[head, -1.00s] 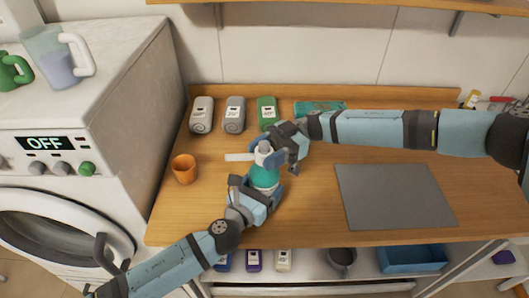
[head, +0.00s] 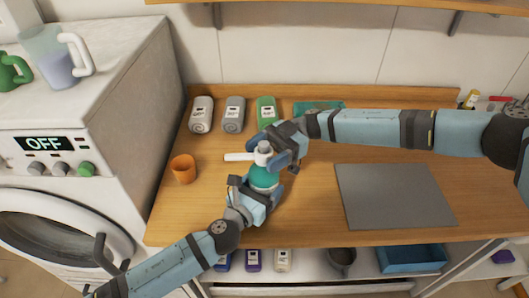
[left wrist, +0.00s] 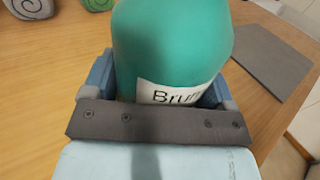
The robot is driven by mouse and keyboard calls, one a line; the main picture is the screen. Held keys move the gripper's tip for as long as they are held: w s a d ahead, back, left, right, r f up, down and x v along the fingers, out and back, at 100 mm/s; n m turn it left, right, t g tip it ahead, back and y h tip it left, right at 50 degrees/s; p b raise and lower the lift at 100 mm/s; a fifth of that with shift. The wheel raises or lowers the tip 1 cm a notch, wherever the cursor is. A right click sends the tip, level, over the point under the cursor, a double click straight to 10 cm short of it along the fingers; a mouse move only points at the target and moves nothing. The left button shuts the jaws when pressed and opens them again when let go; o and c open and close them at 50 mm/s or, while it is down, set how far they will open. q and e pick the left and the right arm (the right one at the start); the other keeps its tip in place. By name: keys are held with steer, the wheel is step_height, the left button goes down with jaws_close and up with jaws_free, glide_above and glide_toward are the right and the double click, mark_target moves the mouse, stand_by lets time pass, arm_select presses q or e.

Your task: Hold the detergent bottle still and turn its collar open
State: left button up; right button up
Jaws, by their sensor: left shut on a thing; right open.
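The detergent bottle (head: 264,178) is teal and stands upright on the wooden counter. Its white pump top and collar (head: 263,158) have a spout pointing left. My left gripper (head: 259,190) is shut on the lower body of the bottle. In the left wrist view the teal bottle (left wrist: 172,45), with a white label reading "Bru…", sits between its fingers. My right gripper (head: 272,149) is open at the collar, with its fingers close around the white top. Whether they touch it I cannot tell, as the gripper hides the right side of the collar.
An orange cup (head: 184,170) stands to the left. Grey and green containers (head: 266,112) line the back of the counter (head: 310,215). A grey mat (head: 395,196) lies to the right. A washing machine (head: 75,190) borders the counter's left side.

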arm_select(q)
steer(key=shift+r, duration=0.1)
arm_select(e)
steer(key=v, duration=1.2)
arm_select(q)
steer(key=o, duration=1.2)
steer(key=shift+o, duration=0.2)
